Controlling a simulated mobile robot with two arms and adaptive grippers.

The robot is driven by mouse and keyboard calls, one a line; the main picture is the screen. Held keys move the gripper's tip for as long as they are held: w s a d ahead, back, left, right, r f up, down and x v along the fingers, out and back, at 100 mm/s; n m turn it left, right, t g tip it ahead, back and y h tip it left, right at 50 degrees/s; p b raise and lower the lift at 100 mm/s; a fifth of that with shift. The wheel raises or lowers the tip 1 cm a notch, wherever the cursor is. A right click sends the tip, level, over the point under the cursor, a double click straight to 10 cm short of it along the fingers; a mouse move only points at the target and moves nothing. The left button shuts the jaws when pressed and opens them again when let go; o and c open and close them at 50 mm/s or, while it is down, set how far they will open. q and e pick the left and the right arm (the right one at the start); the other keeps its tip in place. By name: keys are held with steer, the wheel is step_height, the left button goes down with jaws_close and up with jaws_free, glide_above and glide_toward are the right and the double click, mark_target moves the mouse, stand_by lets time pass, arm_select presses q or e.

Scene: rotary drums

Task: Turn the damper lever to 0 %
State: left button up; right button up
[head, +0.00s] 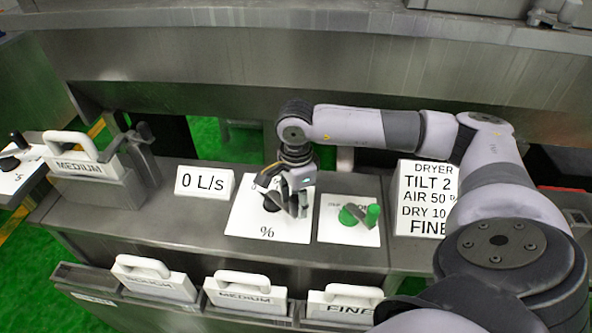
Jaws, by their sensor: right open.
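The damper lever (269,204) sits on a white plate (245,222) marked "%" on the grey console. Only its dark base shows clearly. My right gripper (287,205) is open and points down over this plate, right at the lever. Its fingers hide most of the lever and of the scale, so I cannot tell which mark the lever points at or whether the fingers touch it. My left gripper is not in view.
A "0 L/s" sign (204,184) is to the left. A "DRYER" sign (415,200) stands behind my right arm. Handled blocks, one marked "MEDIUM" (82,165), line the left and front.

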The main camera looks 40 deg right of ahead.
steer(key=shift+r, duration=0.1)
step_height(320, 180, up, 12)
stand_by(0.5)
stand_by(0.5)
